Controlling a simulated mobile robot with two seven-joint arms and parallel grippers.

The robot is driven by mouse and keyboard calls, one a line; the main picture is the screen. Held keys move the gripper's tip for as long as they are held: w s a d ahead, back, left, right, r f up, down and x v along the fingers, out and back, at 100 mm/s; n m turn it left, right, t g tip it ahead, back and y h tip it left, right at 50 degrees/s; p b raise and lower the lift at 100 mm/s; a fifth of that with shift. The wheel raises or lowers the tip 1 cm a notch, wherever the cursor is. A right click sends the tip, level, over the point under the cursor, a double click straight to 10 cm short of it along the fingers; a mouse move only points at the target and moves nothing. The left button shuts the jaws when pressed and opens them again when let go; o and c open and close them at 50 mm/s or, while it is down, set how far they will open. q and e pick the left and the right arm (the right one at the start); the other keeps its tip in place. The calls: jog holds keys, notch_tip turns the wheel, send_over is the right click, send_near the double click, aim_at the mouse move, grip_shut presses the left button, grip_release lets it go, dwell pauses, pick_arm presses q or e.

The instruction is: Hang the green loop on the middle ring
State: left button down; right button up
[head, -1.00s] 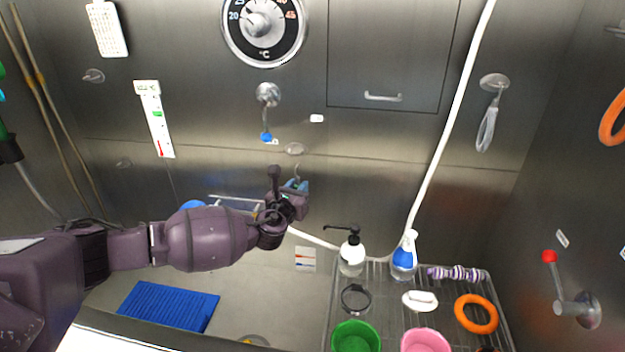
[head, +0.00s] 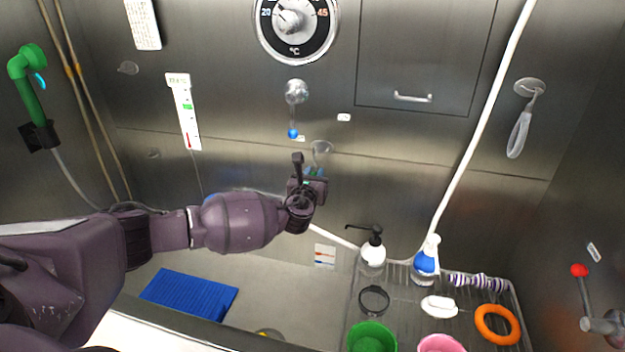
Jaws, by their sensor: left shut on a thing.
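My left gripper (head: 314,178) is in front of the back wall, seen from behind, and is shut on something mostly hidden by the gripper. Small green and blue patches show at its fingers; I cannot clearly make out the green loop's shape. My right gripper is not in view.
A tap lever with a blue tip (head: 293,133) is just above left of the gripper. A white hose (head: 482,125) runs down the wall. Below right, a wire rack (head: 402,306) holds a pump bottle (head: 373,256), a green bowl (head: 371,338) and an orange ring (head: 497,324).

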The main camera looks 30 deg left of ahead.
aim_at(322, 163)
pick_arm(q)
jog(key=shift+x, duration=2.75)
jog(key=shift+f+b, duration=0.7)
jog(key=shift+f, duration=0.1)
jog(key=c, duration=0.9)
grip_release()
jog(key=v, duration=1)
jog(key=shift+s, duration=0.35)
jog(key=shift+f, duration=0.1)
